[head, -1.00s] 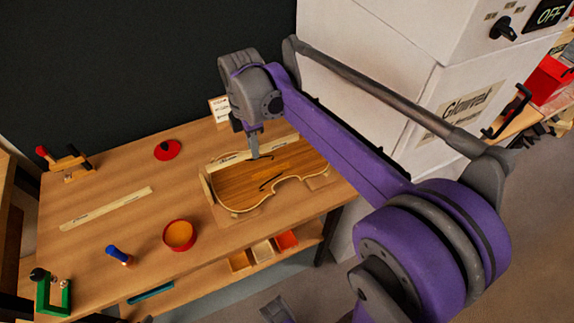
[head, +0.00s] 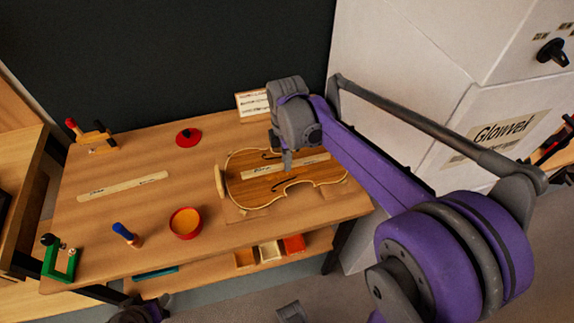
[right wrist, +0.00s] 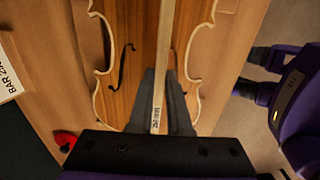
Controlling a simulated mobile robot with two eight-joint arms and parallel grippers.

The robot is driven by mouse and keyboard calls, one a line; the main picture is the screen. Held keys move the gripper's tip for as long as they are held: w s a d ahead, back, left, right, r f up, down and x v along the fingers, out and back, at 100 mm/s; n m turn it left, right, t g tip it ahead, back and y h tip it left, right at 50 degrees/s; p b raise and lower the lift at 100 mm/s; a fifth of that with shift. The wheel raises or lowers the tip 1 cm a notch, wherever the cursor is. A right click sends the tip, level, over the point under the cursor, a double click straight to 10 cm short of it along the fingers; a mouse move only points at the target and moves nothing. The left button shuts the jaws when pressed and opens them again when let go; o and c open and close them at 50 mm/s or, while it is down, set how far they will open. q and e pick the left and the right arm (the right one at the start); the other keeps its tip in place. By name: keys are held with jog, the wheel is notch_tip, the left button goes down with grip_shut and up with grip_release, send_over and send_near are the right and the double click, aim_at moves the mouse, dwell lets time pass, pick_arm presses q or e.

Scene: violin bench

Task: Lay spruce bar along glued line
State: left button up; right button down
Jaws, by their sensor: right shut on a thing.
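The violin plate (head: 303,179) lies on the bench with its inner face up and dark f-holes showing. My right gripper (head: 287,168) is shut on a pale spruce bar (head: 313,162), which lies lengthwise over the plate, between the f-holes. In the right wrist view the bar (right wrist: 165,40) runs between the two grey fingers (right wrist: 160,95), with a small printed label near me. I cannot tell whether the bar touches the plate. The glued line is not visible; the bar and gripper may cover it.
A second pale strip (head: 123,186) lies at the bench's left. A white card (head: 254,103) stands behind the plate. The bench's middle is clear.

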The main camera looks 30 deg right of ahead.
jog(key=shift+f, duration=1.2)
jog(key=shift+f, duration=0.1)
jog(key=c, duration=1.3)
grip_release()
jog(key=shift+f, duration=0.1)
jog(key=o, duration=0.4)
jog(key=shift+o, duration=0.2)
jog(key=shift+r, duration=0.6)
notch_tip(320, 180, up, 11)
jog(key=p, duration=0.1)
jog(key=s+a+f+m+t, duration=0.1)
jog(key=s+a+f+m, duration=0.1)
jog(key=s+f+m, duration=0.2)
jog(key=s+a+f+m+t, duration=0.2)
jog(key=s+f+m, duration=0.2)
jog(key=s+m, duration=0.2)
jog(key=s+a+f+m+t, duration=0.2)
jog(key=s+f+m, duration=0.1)
jog(key=s+m, duration=0.2)
jog(key=shift+s+a+f, duration=0.2)
jog(key=shift+s, duration=0.25)
jog(key=shift+s+a+f, duration=0.15)
jog(key=shift+s+f, duration=0.05)
jog(key=shift+s, duration=0.25)
